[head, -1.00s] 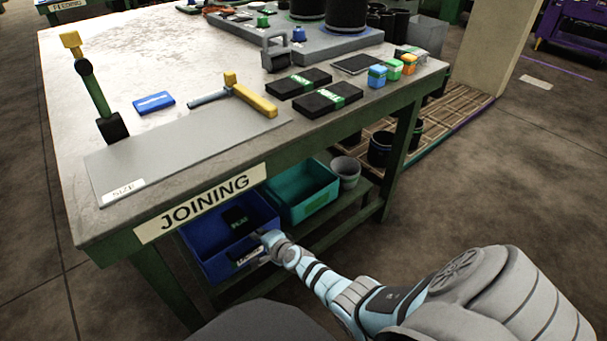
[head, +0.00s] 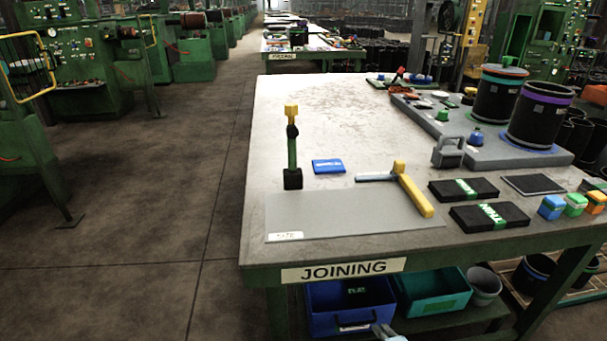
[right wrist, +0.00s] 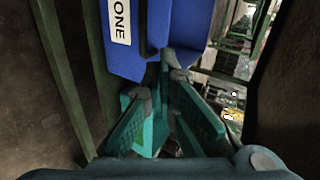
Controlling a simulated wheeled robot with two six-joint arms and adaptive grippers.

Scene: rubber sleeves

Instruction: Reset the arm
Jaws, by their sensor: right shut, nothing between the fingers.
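My right gripper (head: 388,332) shows only as a small pale piece at the bottom edge of the head view, just in front of the blue bin (head: 330,325). In the right wrist view its teal fingers (right wrist: 163,88) are shut with nothing held. They are close to the blue bin's wall (right wrist: 185,30), which carries a white label ending in "ONE"; I cannot tell whether they touch it. A dark item with green lettering (head: 356,290) lies in the bin. My left gripper is not in view.
The bin and a teal bin (head: 430,308) sit under the JOINING table (head: 255,262). The floor at left (head: 120,240) is clear.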

